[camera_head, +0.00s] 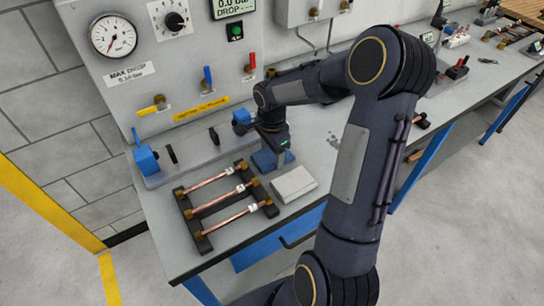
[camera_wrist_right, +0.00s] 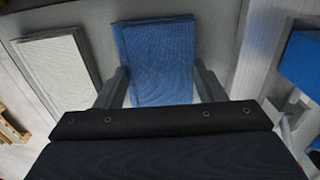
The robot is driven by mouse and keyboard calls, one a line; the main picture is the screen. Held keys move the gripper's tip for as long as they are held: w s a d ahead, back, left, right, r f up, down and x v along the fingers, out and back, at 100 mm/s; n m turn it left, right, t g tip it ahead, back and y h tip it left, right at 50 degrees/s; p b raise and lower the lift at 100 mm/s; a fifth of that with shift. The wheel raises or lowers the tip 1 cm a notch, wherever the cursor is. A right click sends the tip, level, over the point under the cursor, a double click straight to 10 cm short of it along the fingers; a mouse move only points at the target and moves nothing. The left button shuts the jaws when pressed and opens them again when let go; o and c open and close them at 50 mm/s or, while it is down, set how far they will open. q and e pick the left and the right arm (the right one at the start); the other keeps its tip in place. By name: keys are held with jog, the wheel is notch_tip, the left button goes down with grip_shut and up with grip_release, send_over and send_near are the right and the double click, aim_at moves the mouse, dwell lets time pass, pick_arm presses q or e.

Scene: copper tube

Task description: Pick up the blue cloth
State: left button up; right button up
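The blue cloth (camera_head: 265,160) is a flat folded pad on the grey bench, partly hidden under my right gripper (camera_head: 272,148) in the head view. In the right wrist view the blue cloth (camera_wrist_right: 155,60) lies straight ahead, between the two fingers of my right gripper (camera_wrist_right: 160,80). The fingers are spread wide, one near each side edge of the cloth. I cannot tell whether they touch it. My left gripper is not in view.
A whitish folded cloth (camera_head: 293,184) lies just right of the blue one. A rack with copper tubes (camera_head: 212,208) stands to the left. Behind is a grey panel with a gauge (camera_head: 113,36) and valves. A blue valve block (camera_head: 146,158) sits at the bench's left.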

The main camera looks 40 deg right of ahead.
aim_at(272, 155)
jog(key=shift+c, duration=1.1)
jog(key=shift+r, duration=0.1)
jog(key=shift+r, duration=0.45)
notch_tip(272, 155, up, 2)
jog(key=shift+d+r, duration=0.1)
jog(key=shift+r, duration=0.1)
jog(key=s+d+r+b, duration=0.2)
jog(key=s+d+r, duration=0.3)
jog(key=d+r, duration=0.4)
jog(key=shift+s+d+r, duration=0.2)
jog(key=shift+d+r, duration=0.1)
jog(key=shift+d, duration=1.6)
